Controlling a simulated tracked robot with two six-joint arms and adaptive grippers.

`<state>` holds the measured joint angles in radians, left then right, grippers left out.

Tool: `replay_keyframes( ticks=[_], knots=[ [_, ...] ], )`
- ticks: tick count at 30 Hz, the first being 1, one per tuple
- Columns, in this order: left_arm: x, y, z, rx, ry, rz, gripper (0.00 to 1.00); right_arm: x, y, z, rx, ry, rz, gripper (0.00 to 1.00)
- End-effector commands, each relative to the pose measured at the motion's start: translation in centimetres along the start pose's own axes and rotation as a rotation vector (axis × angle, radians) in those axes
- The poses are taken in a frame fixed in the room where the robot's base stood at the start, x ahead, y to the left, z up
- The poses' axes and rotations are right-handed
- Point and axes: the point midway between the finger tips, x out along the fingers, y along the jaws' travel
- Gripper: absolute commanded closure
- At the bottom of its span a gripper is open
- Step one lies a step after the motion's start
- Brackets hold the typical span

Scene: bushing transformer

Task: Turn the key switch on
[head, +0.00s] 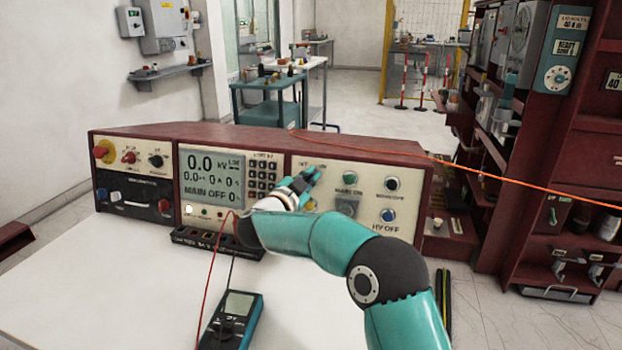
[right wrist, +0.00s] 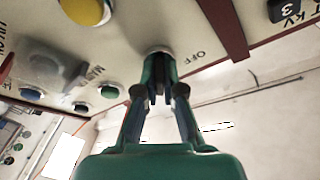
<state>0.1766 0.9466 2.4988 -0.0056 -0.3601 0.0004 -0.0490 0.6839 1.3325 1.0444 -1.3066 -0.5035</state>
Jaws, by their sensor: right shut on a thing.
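The key switch (right wrist: 159,51) sits on the cream front panel in the right wrist view, beside an "OFF" label. Only its round base shows there; the rest is hidden between the fingers. In the head view my gripper hides it. My right gripper (head: 311,177) reaches the right half of the red-framed control console (head: 357,152). In the right wrist view my right gripper (right wrist: 158,85) is shut on the key switch, its fingertips close against the panel. Which way the key points cannot be seen. My left gripper is not in view.
Around the switch are a yellow button (right wrist: 86,9), a green button (head: 350,177) and a blue button (head: 388,215). A multimeter (head: 231,322) with leads lies on the white table (head: 120,285). A black power strip (head: 190,237) lies before the console. An orange cable (head: 460,165) crosses on the right.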

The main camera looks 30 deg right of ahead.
Motion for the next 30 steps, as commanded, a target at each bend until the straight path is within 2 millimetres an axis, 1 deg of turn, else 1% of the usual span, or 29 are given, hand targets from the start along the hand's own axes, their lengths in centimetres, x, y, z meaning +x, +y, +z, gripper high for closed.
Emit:
replay_keyframes(
  ticks=[1,9,24,25,27,29,30],
  knots=[
    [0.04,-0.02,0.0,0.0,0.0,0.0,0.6,-0.25,0.1,0.66,0.02,-0.012,0.01,1.0],
    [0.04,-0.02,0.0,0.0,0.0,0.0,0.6,-0.23,0.19,0.63,0.107,-0.011,0.041,1.0],
    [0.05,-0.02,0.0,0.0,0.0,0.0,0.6,-0.22,0.25,0.63,0.123,-0.011,0.048,1.0],
    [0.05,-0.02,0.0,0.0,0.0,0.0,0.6,-0.22,0.25,0.62,0.123,-0.011,0.048,0.88],
    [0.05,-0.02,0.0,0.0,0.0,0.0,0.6,-0.18,0.24,0.55,0.124,-0.01,0.047,0.77],
    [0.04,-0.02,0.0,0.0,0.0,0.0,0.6,-0.15,0.21,0.45,0.125,-0.008,0.047,0.68],
    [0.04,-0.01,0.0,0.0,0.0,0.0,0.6,-0.12,0.2,0.39,0.125,-0.007,0.047,0.68]
  ],
)
